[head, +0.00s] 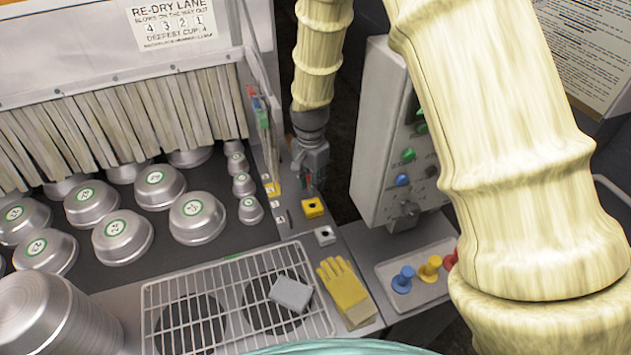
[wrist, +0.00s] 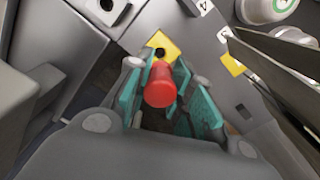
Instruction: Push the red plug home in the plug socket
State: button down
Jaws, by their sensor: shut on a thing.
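A red plug (wrist: 160,85) sits between the teal fingers of my gripper (wrist: 165,100) in the wrist view. Its round red end faces the camera; its far end is hidden. A yellow block with a dark, empty hole (wrist: 168,42) lies just beyond the plug. The same yellow block (head: 313,208) shows in the head view, beside and in front of my gripper (head: 308,182), which points down. Only a trace of red shows at the fingers there. I cannot tell which fitting is the plug socket, nor whether the plug touches anything.
A pale block with a hole (head: 325,235) stands nearer than the yellow one. A thin upright panel (head: 262,135) is close left of my gripper, and a grey control box (head: 385,135) is to the right. A wire rack (head: 235,258), yellow glove (head: 343,287) and metal cups lie around.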

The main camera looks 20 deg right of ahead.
jog(key=shift+s+d+f+b, duration=0.15)
jog(key=shift+f+b, duration=0.8)
jog(key=shift+f, duration=0.8)
jog(key=shift+f+b, duration=0.7)
jog(key=shift+f, duration=0.9)
dwell(1.1)
jog(key=c, duration=1.2)
grip_release()
notch_tip(320, 180, up, 12)
